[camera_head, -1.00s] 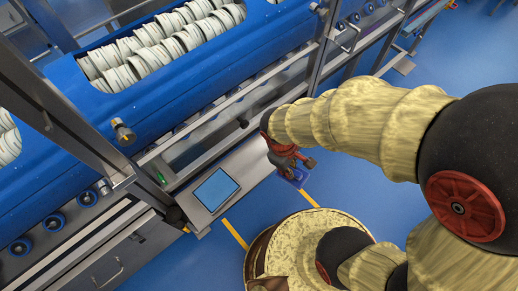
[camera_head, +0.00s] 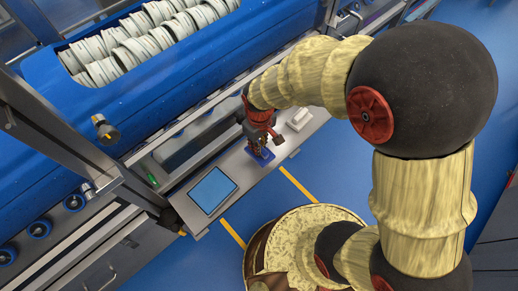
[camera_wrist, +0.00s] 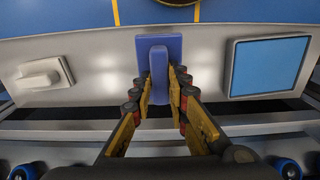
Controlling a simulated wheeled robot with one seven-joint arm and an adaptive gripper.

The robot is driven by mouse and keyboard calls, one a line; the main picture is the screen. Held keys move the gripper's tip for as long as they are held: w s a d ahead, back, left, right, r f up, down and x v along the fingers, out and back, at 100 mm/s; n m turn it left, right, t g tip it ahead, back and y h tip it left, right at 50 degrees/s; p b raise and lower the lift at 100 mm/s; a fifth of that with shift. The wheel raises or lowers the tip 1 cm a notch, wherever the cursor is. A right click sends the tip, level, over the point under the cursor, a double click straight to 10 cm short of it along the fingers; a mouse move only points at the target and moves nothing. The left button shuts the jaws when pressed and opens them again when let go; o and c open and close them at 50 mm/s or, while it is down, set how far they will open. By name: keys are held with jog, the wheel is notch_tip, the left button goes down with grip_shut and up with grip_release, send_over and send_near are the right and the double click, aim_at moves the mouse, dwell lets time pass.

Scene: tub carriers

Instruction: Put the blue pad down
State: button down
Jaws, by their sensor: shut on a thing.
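The blue pad (camera_wrist: 145,47) is a small dark blue plate with a raised grip bar along its middle. My gripper (camera_wrist: 160,82) is shut on this bar, one yellow finger on each side. In the head view my gripper (camera_head: 258,146) points down, and the pad (camera_head: 265,155) shows under it over the grey metal shelf (camera_head: 237,160), near its front edge. I cannot tell whether the pad touches the shelf. The fingers and the bar hide part of the plate.
A flat light-blue panel (camera_head: 212,190) lies on the shelf to the left of the pad. A white fitting (camera_head: 299,118) is on the shelf to the right. The blue machine with stacked white rings (camera_head: 150,40) stands behind. Bare shelf shows on both sides of the pad.

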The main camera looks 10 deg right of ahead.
jog(key=shift+w+d+f+b, duration=0.15)
jog(key=shift+w+f+b, duration=0.3)
jog(key=shift+w+f, duration=0.7)
notch_tip(320, 180, down, 4)
jog(key=shift+r+b, duration=0.2)
jog(key=shift+b, duration=0.5)
jog(key=c, duration=1.7)
grip_release()
jog(key=shift+c, duration=0.2)
jog(key=shift+r, duration=0.1)
jog(key=s+d+r+m+t+p, duration=0.1)
jog(key=d+r+m+p, duration=0.15)
jog(key=r, duration=1.05)
jog(key=s+d+r+m+t+p, duration=0.15)
jog(key=d+r, duration=0.25)
jog(key=r, duration=0.9)
jog(key=s+d+r+m+t, duration=0.2)
jog(key=s+d+r, duration=0.3)
jog(key=s+r, duration=0.4)
jog(key=shift+s+d+r+m+t, duration=0.15)
jog(key=shift+s+d+m+t, duration=0.25)
jog(key=shift+t, duration=0.15)
